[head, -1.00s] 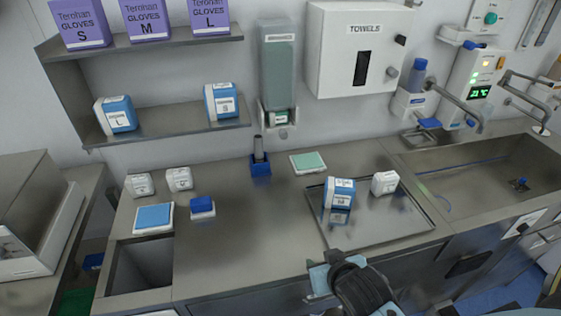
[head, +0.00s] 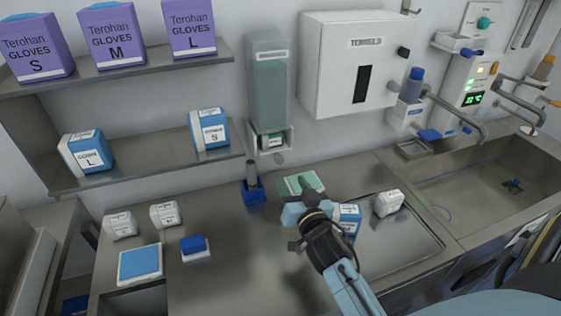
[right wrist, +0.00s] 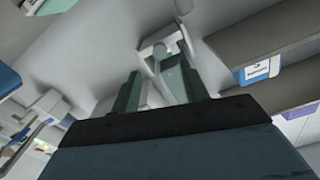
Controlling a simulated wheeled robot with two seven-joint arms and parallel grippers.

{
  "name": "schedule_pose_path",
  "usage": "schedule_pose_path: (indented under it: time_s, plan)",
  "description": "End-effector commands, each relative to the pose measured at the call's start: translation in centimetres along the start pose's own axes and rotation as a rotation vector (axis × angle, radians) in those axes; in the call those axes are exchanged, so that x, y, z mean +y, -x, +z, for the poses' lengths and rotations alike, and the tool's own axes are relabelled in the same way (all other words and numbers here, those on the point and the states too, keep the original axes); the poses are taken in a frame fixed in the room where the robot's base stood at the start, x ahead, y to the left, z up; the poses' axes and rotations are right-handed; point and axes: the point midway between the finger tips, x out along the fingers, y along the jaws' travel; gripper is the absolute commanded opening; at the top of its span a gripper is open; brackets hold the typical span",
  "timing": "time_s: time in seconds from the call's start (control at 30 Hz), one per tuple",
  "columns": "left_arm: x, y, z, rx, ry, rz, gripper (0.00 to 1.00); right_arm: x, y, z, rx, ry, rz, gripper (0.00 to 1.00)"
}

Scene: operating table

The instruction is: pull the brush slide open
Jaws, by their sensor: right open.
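The brush dispenser (head: 267,85) is a tall grey-green wall box with a small blurred label. Its slide (head: 271,141) is the white tray part at the bottom, with a small green-and-white face, seated in the holder. The white holder also shows at upper centre in the right wrist view (right wrist: 162,46). My right gripper (head: 304,204) is open and empty over the counter, below and to the right of the slide and apart from it. It partly hides a green pad (head: 298,184) and a blue-white box (head: 348,218). My left gripper is out of view.
A blue holder (head: 254,192) with a dark upright piece stands on the counter below the dispenser. A shelf (head: 150,172) with gown boxes is at left. The towel box (head: 345,75) hangs close at right. A steel tray (head: 418,232) lies on the counter.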

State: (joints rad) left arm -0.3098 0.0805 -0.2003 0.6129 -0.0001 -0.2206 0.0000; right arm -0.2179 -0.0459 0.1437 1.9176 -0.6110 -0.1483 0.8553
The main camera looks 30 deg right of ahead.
Motion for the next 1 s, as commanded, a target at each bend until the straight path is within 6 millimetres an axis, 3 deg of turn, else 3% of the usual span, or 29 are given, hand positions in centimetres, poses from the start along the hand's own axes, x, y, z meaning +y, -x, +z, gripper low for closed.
schedule_pose_path:
  time_s: [0.2, 0.4, 0.6, 0.87, 1.0]
  plan:
    - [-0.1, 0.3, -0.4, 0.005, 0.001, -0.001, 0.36, 0.0, -4.7, -0.1, 0.001, 0.002, 0.000, 0.45]
    - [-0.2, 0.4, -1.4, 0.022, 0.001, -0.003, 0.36, 0.0, -7.5, 0.0, 0.000, 0.001, 0.000, 0.45]
    - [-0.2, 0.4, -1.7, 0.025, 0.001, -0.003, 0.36, 0.0, -8.6, 0.0, -0.001, 0.002, 0.001, 0.45]
    - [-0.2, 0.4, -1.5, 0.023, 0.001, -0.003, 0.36, 0.0, -8.6, 0.0, -0.001, 0.002, 0.001, 0.45]
    - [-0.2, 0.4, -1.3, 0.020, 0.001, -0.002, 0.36, 0.0, -8.6, 0.0, -0.002, 0.002, 0.001, 0.26]
